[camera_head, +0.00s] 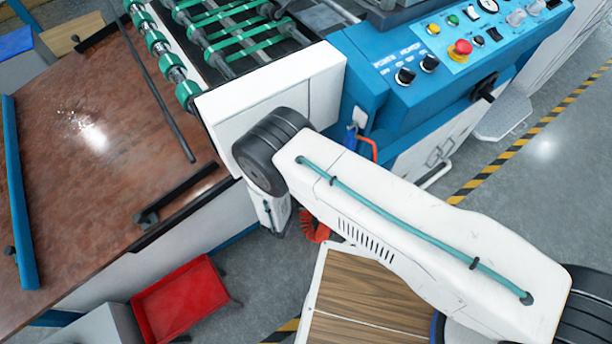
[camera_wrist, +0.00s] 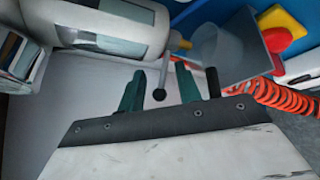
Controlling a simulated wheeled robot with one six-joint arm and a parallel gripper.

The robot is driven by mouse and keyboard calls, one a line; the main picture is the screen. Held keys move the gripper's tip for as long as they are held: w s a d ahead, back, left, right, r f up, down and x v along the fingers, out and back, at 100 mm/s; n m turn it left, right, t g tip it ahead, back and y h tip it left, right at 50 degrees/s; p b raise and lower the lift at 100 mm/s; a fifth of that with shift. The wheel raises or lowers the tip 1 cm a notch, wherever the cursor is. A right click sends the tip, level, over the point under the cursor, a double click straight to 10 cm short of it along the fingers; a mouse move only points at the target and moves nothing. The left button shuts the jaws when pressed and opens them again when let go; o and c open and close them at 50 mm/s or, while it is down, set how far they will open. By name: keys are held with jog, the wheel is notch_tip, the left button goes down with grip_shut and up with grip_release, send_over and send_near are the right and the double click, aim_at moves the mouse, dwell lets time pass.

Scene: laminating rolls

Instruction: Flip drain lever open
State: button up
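In the wrist view, the drain lever (camera_wrist: 163,75) is a thin grey metal rod ending in a black ball knob. It hangs by a small yellowish fitting (camera_wrist: 180,43) near the end of a white cylinder (camera_wrist: 118,25). My gripper (camera_wrist: 160,70) is open, with its two teal fingers apart. The lever shows between the fingers, with a visible gap on each side; I cannot tell how deep it lies between them. In the head view my arm hides the lever and the fingers.
In the wrist view, a grey translucent container (camera_wrist: 228,50) and an orange coiled hose (camera_wrist: 270,97) are close on the right. In the head view, the blue-and-white machine (camera_head: 365,75) stands above my arm. A red bin (camera_head: 175,300) and wooden-topped box (camera_head: 365,300) stand below.

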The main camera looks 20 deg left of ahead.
grip_shut()
jog(key=shift+s+n+y, duration=0.1)
jog(key=shift+n+y, duration=0.2)
jog(key=n+y, duration=0.1)
jog(key=y, duration=0.1)
jog(key=s+n+y, duration=0.1)
jog(key=n+y, duration=0.1)
jog(key=shift+s+d+y, duration=0.15)
jog(key=shift+d+y, duration=0.05)
jog(key=shift+y, duration=0.1)
jog(key=shift+s+d+n+g+y, duration=0.15)
jog(key=shift+s+n+g+y, duration=0.2)
jog(key=shift+n+y, duration=0.6)
jog(key=shift+s+d+n+g+y, duration=0.15)
jog(key=shift+n+g+y, duration=0.3)
jog(key=shift+n+y, duration=0.55)
jog(key=shift+s+d+n+g+y, duration=0.1)
jog(key=shift+s+n+g+y, duration=0.45)
jog(key=shift+y, duration=0.7)
jog(key=shift+w, duration=0.2)
